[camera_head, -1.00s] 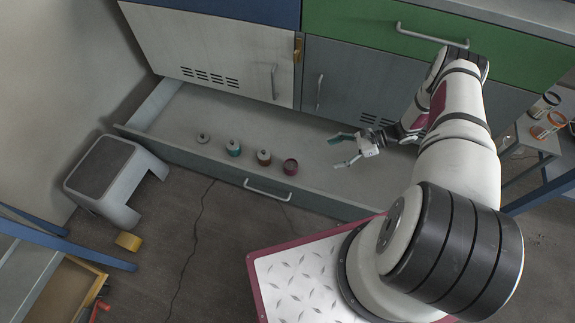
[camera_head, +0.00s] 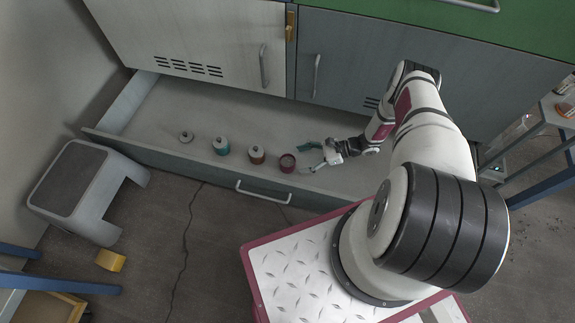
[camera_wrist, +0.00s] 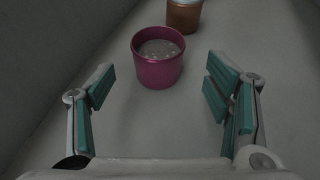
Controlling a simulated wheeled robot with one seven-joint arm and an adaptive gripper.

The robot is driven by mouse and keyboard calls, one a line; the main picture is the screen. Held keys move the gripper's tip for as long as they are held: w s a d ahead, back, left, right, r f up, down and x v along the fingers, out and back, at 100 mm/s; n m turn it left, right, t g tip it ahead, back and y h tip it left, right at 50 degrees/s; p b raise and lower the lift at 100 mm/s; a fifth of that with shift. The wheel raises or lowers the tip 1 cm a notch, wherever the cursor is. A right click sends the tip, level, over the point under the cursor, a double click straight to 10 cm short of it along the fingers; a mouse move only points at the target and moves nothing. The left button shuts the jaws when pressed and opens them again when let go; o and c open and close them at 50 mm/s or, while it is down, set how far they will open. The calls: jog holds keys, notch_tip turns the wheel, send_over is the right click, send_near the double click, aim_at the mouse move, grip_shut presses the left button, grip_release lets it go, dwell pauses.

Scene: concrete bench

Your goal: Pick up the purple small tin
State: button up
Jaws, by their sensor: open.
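The purple small tin (camera_head: 287,163) is a magenta-purple open cup standing upright in the open drawer, the rightmost of a row. In the wrist view the tin (camera_wrist: 158,68) stands ahead of my gripper (camera_wrist: 162,92), roughly centred between the two teal-padded fingers and slightly beyond their tips. It shows a pale, dotted surface inside. My gripper (camera_head: 309,158) is open and empty in the head view, just right of the tin, with its fingers pointing left toward it. I cannot tell whether a finger touches the tin.
In the drawer (camera_head: 330,185), left of the tin, stand a copper tin (camera_head: 257,155), a teal tin (camera_head: 221,147) and a small grey item (camera_head: 186,137). The copper tin is also close behind in the wrist view (camera_wrist: 184,16). Drawer walls border the row.

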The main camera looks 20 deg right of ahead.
aim_at(288, 163)
jog(key=shift+b+x, duration=1.2)
jog(key=shift+x, duration=2.2)
jog(key=shift+s, duration=0.1)
jog(key=shift+c, duration=0.6)
jog(key=c, duration=1.3)
